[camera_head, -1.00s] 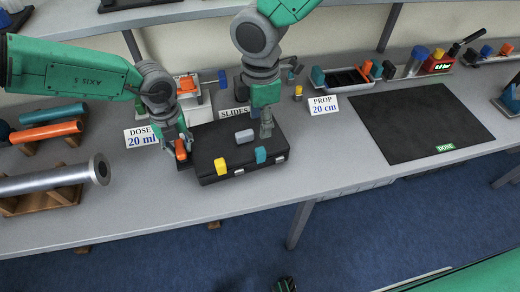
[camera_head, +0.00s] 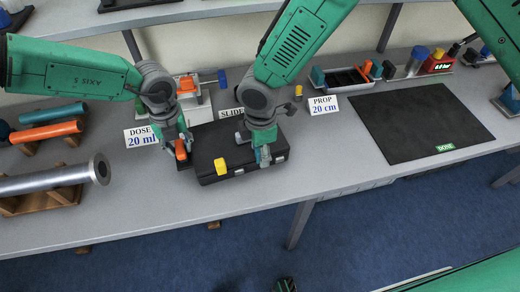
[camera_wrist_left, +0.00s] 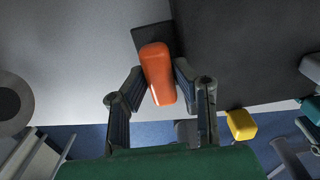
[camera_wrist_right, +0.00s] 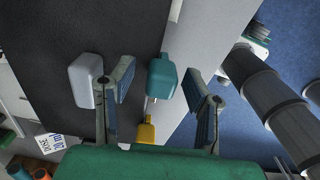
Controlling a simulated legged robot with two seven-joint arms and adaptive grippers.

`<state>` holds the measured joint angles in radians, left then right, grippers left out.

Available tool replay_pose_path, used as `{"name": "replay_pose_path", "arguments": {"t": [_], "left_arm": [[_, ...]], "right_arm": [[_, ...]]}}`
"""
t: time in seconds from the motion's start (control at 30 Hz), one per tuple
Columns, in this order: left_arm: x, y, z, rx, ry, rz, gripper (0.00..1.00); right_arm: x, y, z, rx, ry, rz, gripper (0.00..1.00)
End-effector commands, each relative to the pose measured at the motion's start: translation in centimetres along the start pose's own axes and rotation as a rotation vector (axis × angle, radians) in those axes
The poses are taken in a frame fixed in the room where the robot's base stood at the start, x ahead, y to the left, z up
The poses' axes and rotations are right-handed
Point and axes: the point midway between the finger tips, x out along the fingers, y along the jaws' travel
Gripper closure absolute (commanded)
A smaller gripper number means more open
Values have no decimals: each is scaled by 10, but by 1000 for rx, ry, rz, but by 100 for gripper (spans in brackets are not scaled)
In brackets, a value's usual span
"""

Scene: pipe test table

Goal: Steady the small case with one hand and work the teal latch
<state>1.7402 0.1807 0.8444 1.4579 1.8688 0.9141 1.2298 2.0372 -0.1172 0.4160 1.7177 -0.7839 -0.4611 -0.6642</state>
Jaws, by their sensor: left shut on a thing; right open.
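The small black case (camera_head: 208,140) lies on the grey table. My left gripper (camera_head: 182,150) is shut on the orange grip (camera_wrist_left: 158,75) at the case's left end. The teal latch (camera_wrist_right: 161,78) shows between the spread fingers of my right gripper (camera_wrist_right: 160,72) in the right wrist view. My right gripper is open, down at the case's front right part, and largely hides the latch in the head view. A yellow latch (camera_head: 219,165) stands on the case's front side, left of the right gripper. A light grey knob (camera_wrist_right: 86,80) is beside one right finger.
A black mat (camera_head: 420,120) lies to the right. A DOSE sign (camera_head: 141,137) and a PROP sign (camera_head: 323,105) stand near the case. A metal cylinder (camera_head: 50,179) rests on a wooden cradle at left. The table is clear in front of the case.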

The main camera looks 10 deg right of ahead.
Motion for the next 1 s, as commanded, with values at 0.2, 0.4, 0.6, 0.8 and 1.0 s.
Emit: {"name": "replay_pose_path", "arguments": {"t": [0.2, 0.4, 0.6, 0.8, 1.0], "left_arm": [[1, 0, 0, 1, 1, 0, 100], [1, 0, 0, 1, 1, 0, 100], [1, 0, 0, 1, 1, 1, 100], [1, 1, 0, 1, 1, 3, 100], [1, 2, 0, 1, 1, 4, 100]], "right_arm": [[0, 0, 0, 0, 0, 0, 100], [-1, 1, 3, 1, 0, 1, 100], [-1, 2, 33, 6, -1, 2, 100], [-1, 1, 46, 3, -1, 3, 100], [-1, 1, 46, 3, -2, 2, 64]]}}
